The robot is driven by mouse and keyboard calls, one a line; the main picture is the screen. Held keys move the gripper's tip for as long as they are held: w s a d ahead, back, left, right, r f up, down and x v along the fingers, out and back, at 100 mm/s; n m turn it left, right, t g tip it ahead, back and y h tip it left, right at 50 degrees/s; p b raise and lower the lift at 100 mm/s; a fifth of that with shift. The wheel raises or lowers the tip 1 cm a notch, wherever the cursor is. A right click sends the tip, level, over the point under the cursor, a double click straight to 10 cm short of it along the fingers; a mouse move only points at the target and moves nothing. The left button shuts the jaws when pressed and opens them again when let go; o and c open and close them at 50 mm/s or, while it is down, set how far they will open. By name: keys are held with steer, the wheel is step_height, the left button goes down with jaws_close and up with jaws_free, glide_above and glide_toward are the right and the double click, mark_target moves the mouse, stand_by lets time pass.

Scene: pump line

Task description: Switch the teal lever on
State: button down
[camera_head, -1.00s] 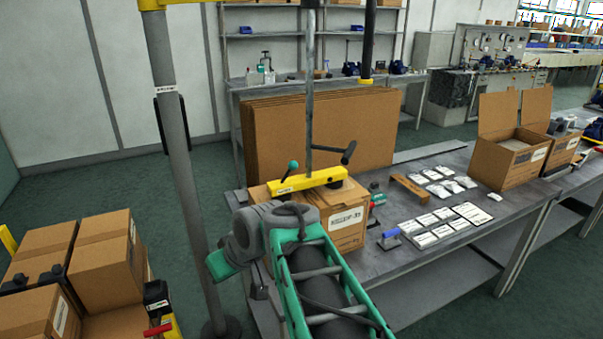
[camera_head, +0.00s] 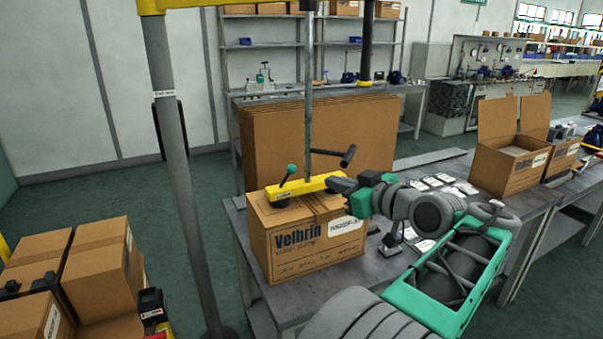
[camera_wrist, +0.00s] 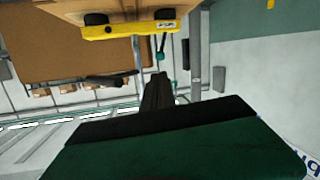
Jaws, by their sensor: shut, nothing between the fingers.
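The teal lever (camera_head: 292,169) is a short dark stem with a teal ball knob. It stands near the left end of a yellow lifter bar (camera_head: 312,186), its knob tipped up and to the right. In the wrist view the bar (camera_wrist: 135,29) shows upside down, with the teal knob (camera_wrist: 160,56) below it. My gripper (camera_head: 332,184) is shut and empty, pointing left by the right end of the bar. Whether it touches the bar I cannot tell. In the wrist view the dark fingers (camera_wrist: 158,88) show below the knob, apart from it in the picture.
The bar sits on a cardboard box (camera_head: 310,242) on the workbench and hangs from a grey pole (camera_head: 309,90). A black handle (camera_head: 348,155) juts right. A grey post (camera_head: 180,180) stands left. Flat cardboard sheets (camera_head: 370,125) stand behind.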

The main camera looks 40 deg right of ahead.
mark_target(295, 170)
steer(key=p+x, duration=0.2)
steer(key=x, duration=1.1)
steer(key=shift+w+p, duration=0.15)
steer(key=shift+p, duration=0.15)
steer(key=shift+d, duration=0.1)
